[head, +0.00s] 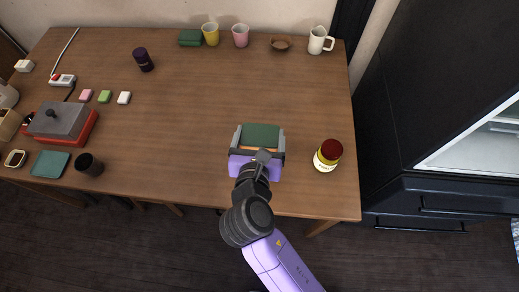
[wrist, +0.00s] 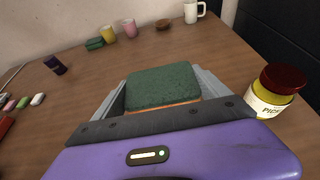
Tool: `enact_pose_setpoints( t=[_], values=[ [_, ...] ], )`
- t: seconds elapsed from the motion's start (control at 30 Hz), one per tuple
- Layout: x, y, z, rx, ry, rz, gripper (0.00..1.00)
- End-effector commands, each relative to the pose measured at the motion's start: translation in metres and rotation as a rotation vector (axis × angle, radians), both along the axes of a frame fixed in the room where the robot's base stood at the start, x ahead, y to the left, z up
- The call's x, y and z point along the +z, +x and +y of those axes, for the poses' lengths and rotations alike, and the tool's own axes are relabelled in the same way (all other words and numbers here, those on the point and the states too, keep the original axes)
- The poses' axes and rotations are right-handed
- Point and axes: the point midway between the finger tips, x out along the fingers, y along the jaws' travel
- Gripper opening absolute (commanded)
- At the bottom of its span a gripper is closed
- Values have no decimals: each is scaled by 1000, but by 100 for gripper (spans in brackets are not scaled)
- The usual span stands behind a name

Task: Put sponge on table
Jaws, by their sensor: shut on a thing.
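My gripper (head: 258,143) is shut on a sponge (head: 262,133) with a dark green top and an orange-tan layer below. It is near the front right part of the wooden table (head: 200,120). In the wrist view the sponge (wrist: 160,85) sits between the two grey fingers. Its underside is hidden, so I cannot tell whether it touches the table top.
A jar with a dark red lid (head: 328,155) stands close to the right of my gripper. Cups, a bowl (head: 281,43), a white mug (head: 319,40) and another green sponge-like block (head: 190,38) line the back. A red grill (head: 62,124) stands left. The table's middle is clear.

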Motion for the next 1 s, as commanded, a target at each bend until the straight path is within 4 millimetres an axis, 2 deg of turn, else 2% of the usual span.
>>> enact_pose_setpoints(
  t=[0.03,0.1,0.3,0.47,0.73,1.0],
  values=[
    [-16,0,0,1,-4,3,53],
    [-33,0,0,0,-3,3,53],
    [-66,0,0,0,-1,0,53],
    [-76,0,0,0,0,0,53],
    [-112,0,0,0,-1,0,53],
    [-116,0,0,0,1,-1,53]
  ],
)
